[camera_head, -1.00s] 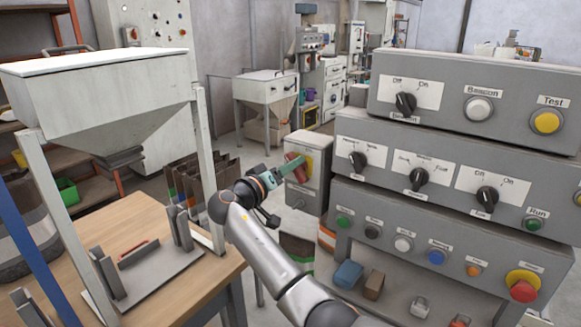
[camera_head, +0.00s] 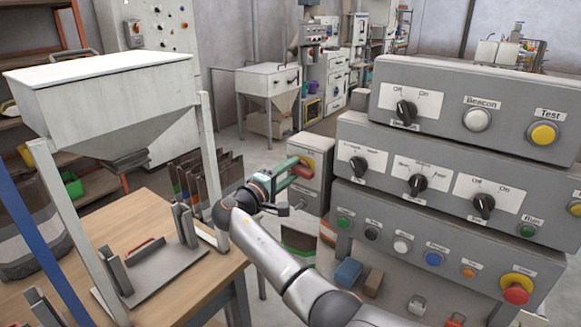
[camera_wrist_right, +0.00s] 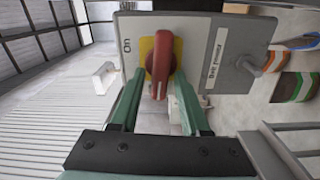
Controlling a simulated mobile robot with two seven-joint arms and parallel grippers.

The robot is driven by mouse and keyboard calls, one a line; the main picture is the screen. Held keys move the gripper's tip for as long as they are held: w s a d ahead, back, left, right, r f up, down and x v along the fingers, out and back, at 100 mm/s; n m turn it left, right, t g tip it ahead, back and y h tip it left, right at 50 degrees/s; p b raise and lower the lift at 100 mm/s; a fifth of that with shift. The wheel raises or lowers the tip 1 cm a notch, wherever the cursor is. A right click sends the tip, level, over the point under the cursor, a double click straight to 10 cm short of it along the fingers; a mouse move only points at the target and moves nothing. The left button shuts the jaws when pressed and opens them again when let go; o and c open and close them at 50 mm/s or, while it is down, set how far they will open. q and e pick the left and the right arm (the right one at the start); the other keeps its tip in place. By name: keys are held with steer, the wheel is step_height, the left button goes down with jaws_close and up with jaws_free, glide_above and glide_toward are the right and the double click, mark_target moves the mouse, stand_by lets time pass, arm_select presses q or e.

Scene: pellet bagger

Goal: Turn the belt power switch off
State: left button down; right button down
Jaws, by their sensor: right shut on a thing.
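The belt power switch is a red handle (camera_wrist_right: 162,62) on a yellow plate on a grey box (camera_head: 318,168) beyond the work table. In the wrist view the word "On" stands left of the handle and a label, apparently "Belt power", stands right of it, both turned sideways. The handle lies along the finger direction there. My right gripper (camera_head: 288,168) reaches the box front, with its green fingers on both sides of the handle (camera_wrist_right: 160,78), shut on it. In the head view the red handle (camera_head: 303,169) is partly hidden by the fingers. My left gripper is not in view.
A large grey control console (camera_head: 450,180) with knobs and buttons stands close on the right of my arm. A white hopper (camera_head: 110,95) stands over the wooden table (camera_head: 160,215) at left. Several dark bags (camera_head: 205,180) stand behind the table.

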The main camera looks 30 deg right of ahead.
steer(key=shift+f+n, duration=0.1)
steer(key=shift+n, duration=0.5)
steer(key=c, duration=0.7)
jaws_free()
steer(key=b+v, duration=0.2)
steer(key=v, duration=1)
steer(key=shift+a, duration=0.3)
steer(key=shift+s, duration=0.1)
